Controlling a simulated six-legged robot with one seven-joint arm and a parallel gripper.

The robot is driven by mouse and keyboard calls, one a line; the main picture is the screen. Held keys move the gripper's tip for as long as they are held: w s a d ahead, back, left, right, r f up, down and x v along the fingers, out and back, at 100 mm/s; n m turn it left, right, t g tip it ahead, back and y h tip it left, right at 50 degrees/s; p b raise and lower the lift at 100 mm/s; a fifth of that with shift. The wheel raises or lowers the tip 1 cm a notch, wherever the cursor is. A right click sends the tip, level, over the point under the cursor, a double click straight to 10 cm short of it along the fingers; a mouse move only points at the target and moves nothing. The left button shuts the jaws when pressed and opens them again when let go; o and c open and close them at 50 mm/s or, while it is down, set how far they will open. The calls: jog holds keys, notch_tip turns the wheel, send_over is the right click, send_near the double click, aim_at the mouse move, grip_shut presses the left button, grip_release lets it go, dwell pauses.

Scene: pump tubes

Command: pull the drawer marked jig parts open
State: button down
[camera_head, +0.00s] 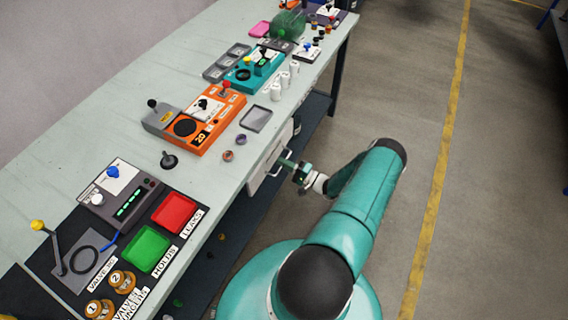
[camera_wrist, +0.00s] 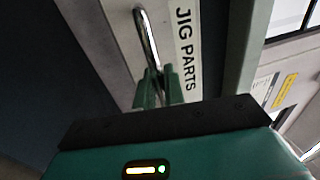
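The jig parts drawer (camera_head: 264,168) is a pale front under the edge of the bench, to the left of my gripper in the head view. Its black-lettered label, JIG PARTS (camera_wrist: 186,48), is clear in the wrist view. A shiny metal bar handle (camera_wrist: 148,38) stands off the drawer front beside the label. My gripper (camera_wrist: 159,84) has its two green fingers close together, one on each side of the handle's near end, and looks shut on it. In the head view my gripper (camera_head: 284,163) is at the drawer front. I see no clear gap showing the drawer pulled out.
The bench (camera_head: 75,145) above carries an orange device (camera_head: 212,122), a teal device (camera_head: 254,70), a grey tray (camera_head: 256,118), white cylinders (camera_head: 276,91), and red (camera_head: 173,213) and green (camera_head: 147,249) trays. A dark lower shelf (camera_head: 240,232) runs underneath. Open floor (camera_head: 410,100) lies right.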

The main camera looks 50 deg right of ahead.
jog(key=r+v, duration=0.2)
jog(key=v, duration=0.8)
jog(key=r+v, duration=0.1)
jog(key=v, duration=0.9)
jog(key=shift+s+r, duration=0.4)
jog(key=shift+s, duration=0.05)
jog(key=shift+d, duration=0.15)
jog(key=c, duration=1.6)
grip_release()
jog(key=shift+s, duration=0.1)
jog(key=v, duration=1.3)
jog(key=shift+s+d+f, duration=0.1)
jog(key=shift+s, duration=0.25)
